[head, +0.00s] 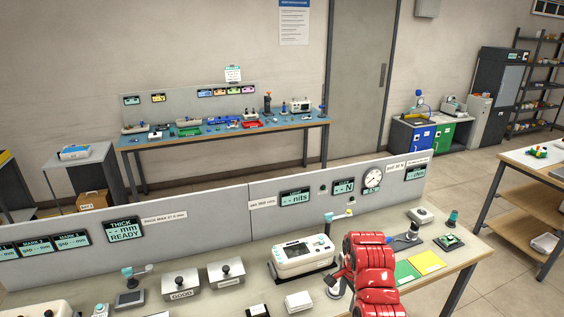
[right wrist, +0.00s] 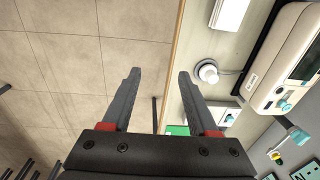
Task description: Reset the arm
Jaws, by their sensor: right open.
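My right arm (head: 370,275), red and segmented, reaches over the right part of the near workbench (head: 230,305). Its gripper (head: 338,284) is small and partly hidden beside the arm in the head view, close to the white instrument. In the right wrist view the same gripper (right wrist: 158,82) shows two dark, spread fingers with nothing between them. They hang above the bench's front edge, with floor on the left and bench top on the right. My left arm and gripper are not in view.
A white instrument with a screen (head: 304,255) stands left of the arm. Yellow (head: 426,262) and green (head: 405,272) mats lie right of the arm. A grey panel (head: 220,210) runs along the bench's back.

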